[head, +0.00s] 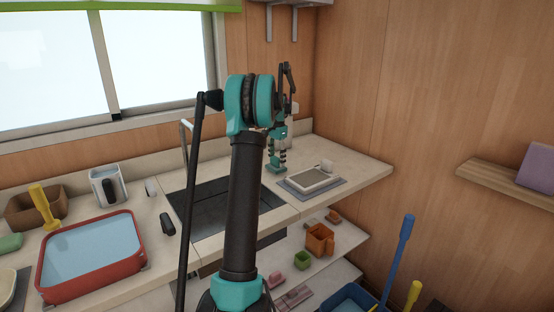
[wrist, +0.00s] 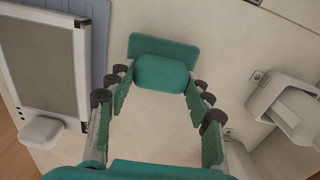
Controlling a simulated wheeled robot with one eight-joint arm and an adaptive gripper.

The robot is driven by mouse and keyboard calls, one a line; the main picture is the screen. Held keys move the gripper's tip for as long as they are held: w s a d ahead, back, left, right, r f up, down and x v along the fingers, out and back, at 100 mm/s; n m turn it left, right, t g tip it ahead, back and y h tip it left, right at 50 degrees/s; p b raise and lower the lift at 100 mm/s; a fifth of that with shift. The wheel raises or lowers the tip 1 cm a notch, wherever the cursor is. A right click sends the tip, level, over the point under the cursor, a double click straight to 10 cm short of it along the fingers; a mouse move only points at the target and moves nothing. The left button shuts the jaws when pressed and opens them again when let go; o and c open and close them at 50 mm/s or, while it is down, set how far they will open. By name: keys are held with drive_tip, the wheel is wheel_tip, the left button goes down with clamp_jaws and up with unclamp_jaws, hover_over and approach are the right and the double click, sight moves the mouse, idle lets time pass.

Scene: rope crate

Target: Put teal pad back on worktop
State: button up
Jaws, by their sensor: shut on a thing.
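The teal pad (wrist: 165,46) has a flat plate and a rounded block, and it lies between my fingertips in the wrist view. My gripper (wrist: 160,83) is shut on the rounded block, with one finger on each side. In the head view my gripper (head: 279,155) points down over the worktop (head: 352,165), to the right of the sink. The pad (head: 277,169) shows small below the fingers there. It is at or just above the worktop; I cannot tell whether it touches. My arm hides part of the worktop and sink.
A framed panel (head: 314,180) on a grey mat lies just right of the pad, with a small white block (head: 327,165) by it. The dark sink (head: 207,212) is to the left. Past the panel, the worktop is clear. A white object (wrist: 285,105) stands right in the wrist view.

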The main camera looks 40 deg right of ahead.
drive_tip(key=shift+f, duration=0.55)
idle(0.4)
drive_tip(key=o, duration=1.2)
wheel_tip(320, 180, up, 12)
